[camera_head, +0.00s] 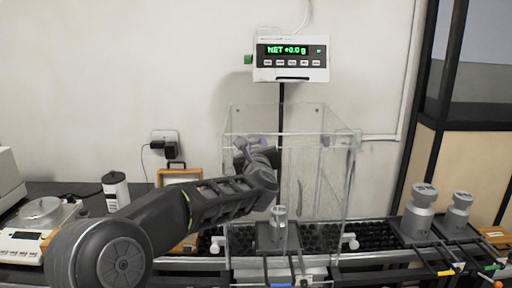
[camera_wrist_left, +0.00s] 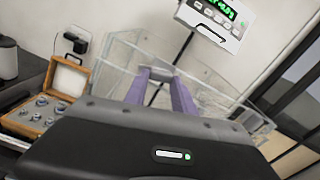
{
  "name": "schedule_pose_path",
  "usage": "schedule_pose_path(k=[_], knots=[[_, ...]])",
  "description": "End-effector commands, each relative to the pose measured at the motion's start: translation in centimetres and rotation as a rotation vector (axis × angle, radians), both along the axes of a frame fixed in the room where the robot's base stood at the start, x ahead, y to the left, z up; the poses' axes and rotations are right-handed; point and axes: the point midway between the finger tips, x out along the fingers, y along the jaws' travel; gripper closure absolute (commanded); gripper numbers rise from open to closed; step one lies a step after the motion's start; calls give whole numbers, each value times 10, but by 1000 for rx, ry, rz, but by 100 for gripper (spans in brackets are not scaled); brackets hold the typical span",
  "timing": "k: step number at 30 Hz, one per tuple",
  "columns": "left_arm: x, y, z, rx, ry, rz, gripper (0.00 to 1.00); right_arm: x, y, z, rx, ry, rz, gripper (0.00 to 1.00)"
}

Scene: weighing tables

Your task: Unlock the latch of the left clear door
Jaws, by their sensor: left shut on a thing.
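The clear enclosure (camera_head: 325,185) stands on the conveyor-like black bed, with its clear left door on the left side. My left arm reaches in from the left, and my left gripper (camera_head: 250,145) is at the upper left of the enclosure. In the left wrist view its two purple fingers (camera_wrist_left: 161,75) point at the clear walls and narrow toward each other. The gripper is shut on a small part there, apparently the latch, which the fingers hide. Whether the latch is turned cannot be seen. My right gripper is out of view.
A metal weight (camera_head: 278,220) stands at the enclosure's front; larger weights (camera_head: 420,212) stand right.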

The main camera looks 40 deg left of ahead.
Motion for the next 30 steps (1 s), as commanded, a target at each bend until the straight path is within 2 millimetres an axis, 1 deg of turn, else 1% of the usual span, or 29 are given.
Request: schedule_pose_path(k=[1, 6, 8, 15, 22, 25, 30], knots=[[0, 0, 0, 0, 0, 0, 82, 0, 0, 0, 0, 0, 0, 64], [0, 0, 0, 0, 0, 0, 96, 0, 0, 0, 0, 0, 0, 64], [0, 0, 0, 0, 0, 0, 100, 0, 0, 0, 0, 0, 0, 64], [0, 0, -1, 13, 10, 0, 100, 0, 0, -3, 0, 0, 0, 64], [-1, 0, -3, 154, 115, -2, 100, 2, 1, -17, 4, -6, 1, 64], [-1, 1, -2, 209, 157, -1, 100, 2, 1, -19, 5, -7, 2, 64], [-1, 1, 0, 225, 172, -1, 100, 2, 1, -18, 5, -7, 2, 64]])
